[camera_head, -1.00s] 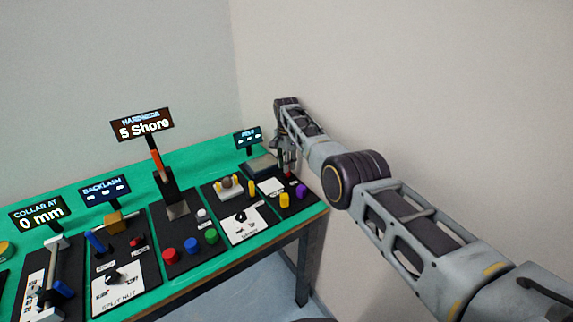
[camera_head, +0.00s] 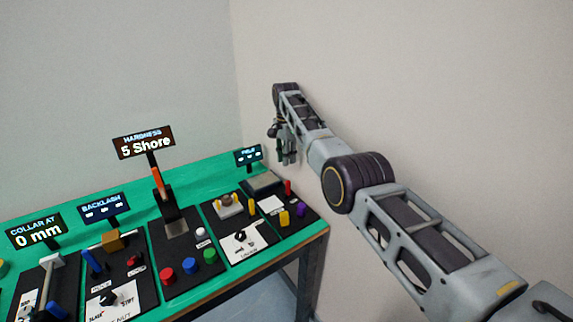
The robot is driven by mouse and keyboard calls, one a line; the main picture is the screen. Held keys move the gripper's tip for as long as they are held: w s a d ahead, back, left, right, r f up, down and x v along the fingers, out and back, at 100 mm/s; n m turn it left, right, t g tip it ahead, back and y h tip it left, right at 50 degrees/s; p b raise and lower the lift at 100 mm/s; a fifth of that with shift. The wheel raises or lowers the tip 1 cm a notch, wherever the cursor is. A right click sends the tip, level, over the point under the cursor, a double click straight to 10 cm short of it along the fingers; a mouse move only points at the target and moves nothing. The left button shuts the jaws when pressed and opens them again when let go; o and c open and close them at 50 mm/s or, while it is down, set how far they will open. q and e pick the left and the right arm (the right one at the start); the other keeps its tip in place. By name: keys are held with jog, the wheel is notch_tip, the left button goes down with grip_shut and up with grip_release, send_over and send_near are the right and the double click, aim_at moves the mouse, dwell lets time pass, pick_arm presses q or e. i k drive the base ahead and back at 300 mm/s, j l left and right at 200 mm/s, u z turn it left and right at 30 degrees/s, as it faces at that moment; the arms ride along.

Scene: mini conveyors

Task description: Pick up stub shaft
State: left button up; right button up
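My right gripper (camera_head: 288,157) hangs in the air above the far right end of the bench, fingers pointing down. It is small and dark here, and I cannot tell whether it holds anything. Below it on the right-most black panel stand a thin red peg (camera_head: 288,187), a yellow cylinder (camera_head: 284,218) and a purple piece (camera_head: 301,209). The gripper is apart from all of them. I cannot tell which piece is the stub shaft. My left gripper is not in view.
The green bench (camera_head: 140,216) carries several black panels with knobs and buttons. A tall hardness sign (camera_head: 144,142) reads 5 Shore, and a collar sign (camera_head: 36,231) reads 0 mm. A grey box (camera_head: 262,184) sits near the gripper. The wall is close behind my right arm.

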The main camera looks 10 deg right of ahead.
aim_at(302, 209)
jog(key=k, duration=1)
